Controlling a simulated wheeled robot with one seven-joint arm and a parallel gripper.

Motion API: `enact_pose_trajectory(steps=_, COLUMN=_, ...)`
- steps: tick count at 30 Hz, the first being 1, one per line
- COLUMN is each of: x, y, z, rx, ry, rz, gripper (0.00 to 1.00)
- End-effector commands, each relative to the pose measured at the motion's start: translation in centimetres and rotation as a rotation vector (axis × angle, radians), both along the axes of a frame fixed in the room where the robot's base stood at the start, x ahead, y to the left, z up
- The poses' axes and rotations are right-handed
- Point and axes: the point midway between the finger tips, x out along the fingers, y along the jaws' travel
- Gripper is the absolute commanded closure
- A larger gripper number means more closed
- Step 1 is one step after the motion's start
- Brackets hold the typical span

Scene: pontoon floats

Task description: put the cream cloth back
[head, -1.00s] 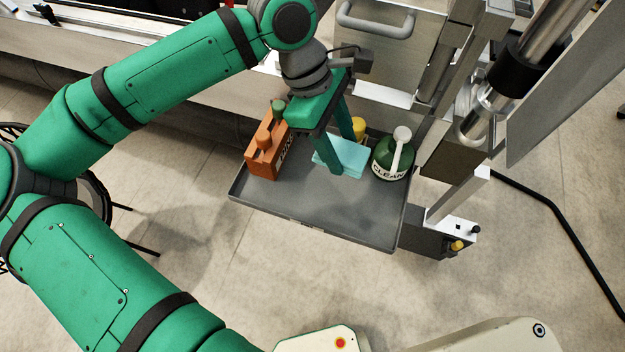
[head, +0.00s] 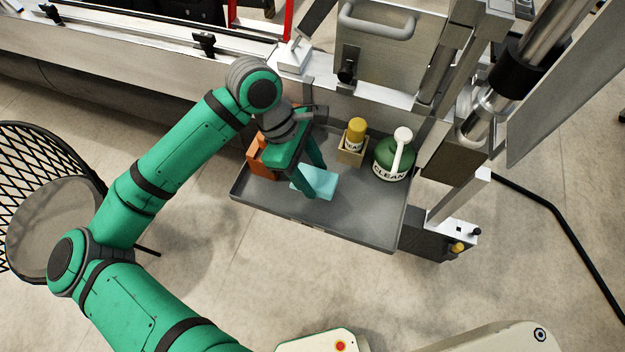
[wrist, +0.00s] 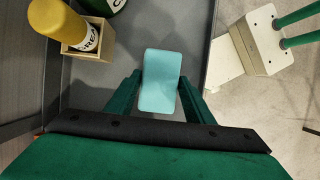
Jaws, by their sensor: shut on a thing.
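The cloth in view is light blue, not cream. The folded blue cloth (head: 324,182) is over the left middle of the grey tray (head: 350,226). My gripper (head: 314,183) is shut on it, one finger on each side. In the wrist view the cloth (wrist: 161,80) lies between the two green fingers of my gripper (wrist: 160,85). I cannot tell whether it touches the tray or hangs just above it. No cream cloth shows.
A green CLEAN bottle (head: 393,160) stands at the tray's right back. A yellow-capped bottle (head: 356,132) sits in a small wooden box (head: 352,154) beside it. An orange caddy (head: 260,160), partly hidden by my gripper, is at the left. The tray's front right is clear.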

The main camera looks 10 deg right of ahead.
Motion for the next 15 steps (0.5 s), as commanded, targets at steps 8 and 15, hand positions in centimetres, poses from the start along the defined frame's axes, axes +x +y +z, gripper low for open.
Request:
enact_pose_trajectory(steps=8, x=0.0, y=0.0, z=-3.2, rx=-0.002, ry=0.002, rz=0.001, gripper=0.73)
enact_pose_trajectory(steps=15, x=0.0, y=0.0, z=-3.6, rx=0.0, ry=0.0, rz=0.0, gripper=0.73)
